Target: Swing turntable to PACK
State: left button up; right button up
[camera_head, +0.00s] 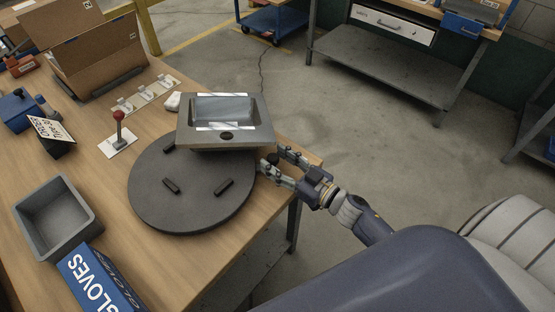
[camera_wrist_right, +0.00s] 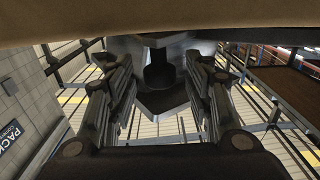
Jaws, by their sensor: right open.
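A dark round turntable (camera_head: 190,205) lies on the wooden table, with several small black blocks on its top. A grey steel sink (camera_head: 255,132) with a rectangular basin and a dark round spot on its near rim rests over the turntable's far right part. My right gripper (camera_head: 272,158) is open at the turntable's right edge, just below the sink's near right corner; I cannot tell whether it touches either. In the right wrist view, the open fingers (camera_wrist_right: 160,85) flank a dark metallic shape that I cannot identify. My left gripper is out of view.
A PACK sign (camera_wrist_right: 10,135) is on the wall in the wrist view. On the table (camera_head: 145,270) are a grey bin (camera_head: 58,222), a blue GLOVES box (camera_head: 95,280), a red-knobbed lever (camera_head: 118,130) and cardboard boxes (camera_head: 95,60). Open floor (camera_head: 345,125) lies to the right.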

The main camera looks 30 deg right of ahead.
grip_shut()
jog(key=shift+w+d+n+g+y+b, duration=0.15)
jog(key=shift+w+d+n+g+y, duration=0.2)
jog(key=shift+w+y, duration=0.35)
jog(key=shift+w+d+n+g+y+b, duration=0.2)
jog(key=shift+w+n+y, duration=0.25)
jog(key=shift+w, duration=0.4)
grip_release()
jog(key=shift+s, duration=0.1)
jog(key=v, duration=1.1)
jog(key=shift+s+d, duration=0.15)
jog(key=shift+s, duration=0.25)
